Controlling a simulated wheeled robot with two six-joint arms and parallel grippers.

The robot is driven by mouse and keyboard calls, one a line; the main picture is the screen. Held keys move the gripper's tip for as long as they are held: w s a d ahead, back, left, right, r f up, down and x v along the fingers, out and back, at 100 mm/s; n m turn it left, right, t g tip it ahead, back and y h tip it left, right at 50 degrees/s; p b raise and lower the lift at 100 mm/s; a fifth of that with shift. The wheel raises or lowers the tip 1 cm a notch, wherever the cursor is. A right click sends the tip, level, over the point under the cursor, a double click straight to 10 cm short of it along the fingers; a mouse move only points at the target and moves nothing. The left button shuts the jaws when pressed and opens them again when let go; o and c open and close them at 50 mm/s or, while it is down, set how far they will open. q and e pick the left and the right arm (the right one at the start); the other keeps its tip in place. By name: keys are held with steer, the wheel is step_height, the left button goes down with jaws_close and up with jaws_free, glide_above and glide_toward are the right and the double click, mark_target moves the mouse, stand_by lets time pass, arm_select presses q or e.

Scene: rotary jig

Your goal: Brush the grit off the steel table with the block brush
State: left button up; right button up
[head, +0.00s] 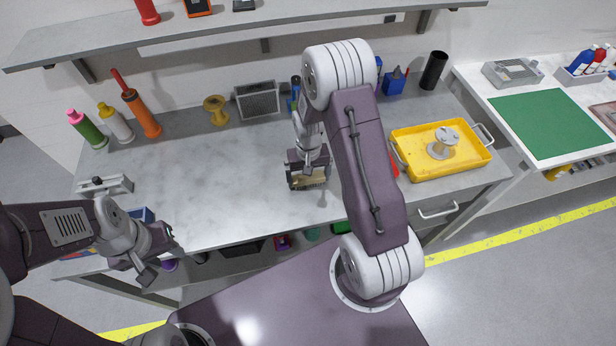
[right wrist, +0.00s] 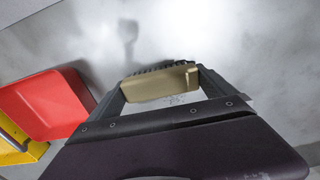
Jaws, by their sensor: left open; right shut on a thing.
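The steel table (head: 230,190) is the long grey bench top. My right gripper (head: 308,178) is low over its middle, shut on the block brush (head: 312,183). In the right wrist view the brush (right wrist: 160,83) shows a tan block with dark bristles, held between the fingers. I cannot tell whether the bristles touch the surface. Small dark specks that look like grit (right wrist: 180,99) show beside the brush in that view. No grit can be made out in the head view. My left gripper (head: 160,254) is open and empty, off the table's front left edge.
A yellow tray (head: 408,172) with a round metal jig stands at the right. A red object (right wrist: 45,103) lies beside the tray, partly hidden by my right arm in the head view. Bottles, a spool (head: 216,111) and a grey box (head: 257,101) line the back. The middle left is clear.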

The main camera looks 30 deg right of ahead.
steer(key=shift+s+d+r, duration=0.1)
steer(key=shift+d, duration=0.25)
steer(key=r, duration=0.1)
steer(key=r+p, duration=0.2)
steer(key=shift+d, duration=0.25)
steer(key=shift+a+r+p, duration=0.2)
steer(key=shift+r+p, duration=0.35)
steer(key=shift+a+r+p, duration=0.2)
steer(key=shift+r+p, duration=0.3)
steer(key=shift+r, duration=0.05)
steer(key=shift+d+r+p, duration=0.2)
steer(key=shift+r+p, duration=0.8)
steer(key=shift+r, duration=0.35)
steer(key=shift+a+r+p, duration=0.1)
steer(key=shift+r+p, duration=0.05)
steer(key=shift+p, duration=0.15)
arm_select(q)
step_height(320, 180, up, 7)
steer(key=shift+s+d, duration=0.25)
steer(key=shift+s, duration=0.15)
steer(key=shift+f, duration=0.1)
